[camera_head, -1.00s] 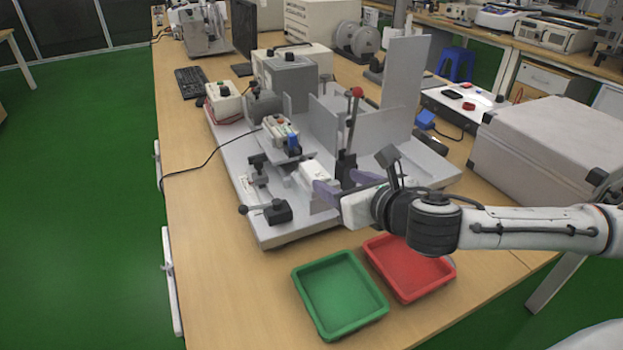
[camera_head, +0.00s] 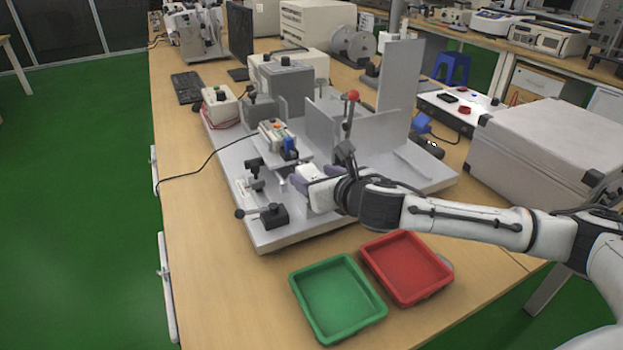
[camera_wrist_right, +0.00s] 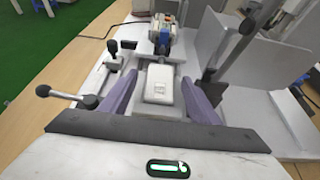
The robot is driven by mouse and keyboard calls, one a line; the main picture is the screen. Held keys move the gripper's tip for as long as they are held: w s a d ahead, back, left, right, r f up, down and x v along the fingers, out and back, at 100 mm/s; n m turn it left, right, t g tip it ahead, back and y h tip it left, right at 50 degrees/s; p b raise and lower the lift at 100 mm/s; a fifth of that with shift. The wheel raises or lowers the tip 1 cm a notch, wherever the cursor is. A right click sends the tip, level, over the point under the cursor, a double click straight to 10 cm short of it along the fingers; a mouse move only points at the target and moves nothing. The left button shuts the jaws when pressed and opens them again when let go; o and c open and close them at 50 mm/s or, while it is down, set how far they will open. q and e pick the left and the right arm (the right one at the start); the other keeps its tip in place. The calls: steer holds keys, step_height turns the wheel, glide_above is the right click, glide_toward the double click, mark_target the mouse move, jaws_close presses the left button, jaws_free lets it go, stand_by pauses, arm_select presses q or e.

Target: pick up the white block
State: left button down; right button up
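The white block (camera_wrist_right: 159,86) lies on the grey test fixture in the right wrist view, between the two purple fingers of my right gripper (camera_wrist_right: 160,97). The fingers are apart, with a gap on each side of the block. In the head view the white block (camera_head: 309,172) shows small at the fixture, partly hidden by my right gripper (camera_head: 312,182), which reaches in from the right. My left gripper does not show in either view.
A green tray (camera_head: 375,311) and a red tray (camera_head: 439,290) stand at the table's front. A lever with a red knob (camera_head: 352,96) and upright grey plates (camera_head: 399,77) rise beside my gripper. A black-handled clamp (camera_head: 273,215) sits to the left. A grey case (camera_head: 545,140) stands at the right.

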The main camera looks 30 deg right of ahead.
steer(key=c, duration=1.1)
steer(key=shift+r, duration=0.1)
